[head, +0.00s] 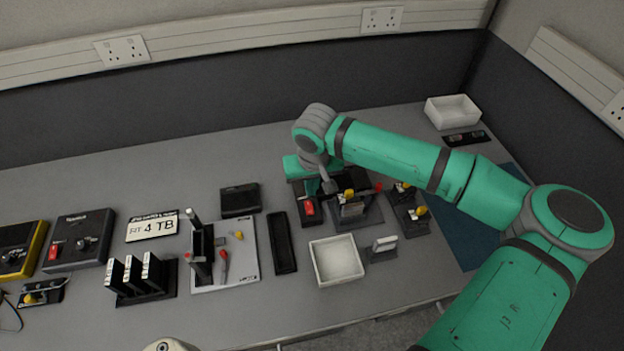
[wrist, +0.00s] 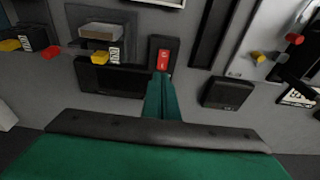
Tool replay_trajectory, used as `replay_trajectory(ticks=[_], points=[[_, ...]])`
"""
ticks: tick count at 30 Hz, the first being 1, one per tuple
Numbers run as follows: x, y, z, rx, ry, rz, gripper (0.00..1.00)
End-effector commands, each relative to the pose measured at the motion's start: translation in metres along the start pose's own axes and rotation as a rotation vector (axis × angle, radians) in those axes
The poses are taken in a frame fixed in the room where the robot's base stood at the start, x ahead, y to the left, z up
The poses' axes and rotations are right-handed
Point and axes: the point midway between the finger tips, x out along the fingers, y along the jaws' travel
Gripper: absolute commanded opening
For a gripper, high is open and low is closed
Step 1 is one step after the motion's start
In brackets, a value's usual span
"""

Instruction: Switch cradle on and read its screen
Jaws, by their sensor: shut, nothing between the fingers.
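In the head view my gripper (head: 328,187) is partly hidden by my wrist. No lit screen or readable text shows on the cradle.
A white tray (head: 336,261) and a black tray (head: 281,243) lie in front. A dark box (head: 240,200) stands left. A white bin (head: 452,111) stands at the back right.

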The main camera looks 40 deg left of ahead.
Motion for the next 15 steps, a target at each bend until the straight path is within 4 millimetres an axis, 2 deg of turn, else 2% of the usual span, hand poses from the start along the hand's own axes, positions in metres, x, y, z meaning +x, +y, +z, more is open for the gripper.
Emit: replay_trajectory(ticks=[6, 15], points=[[0.038, 0.005, 0.002, 0.009, -0.001, 0.003, 0.0], [0.066, 0.001, 0.0, 0.002, 0.0, 0.001, 0.0]])
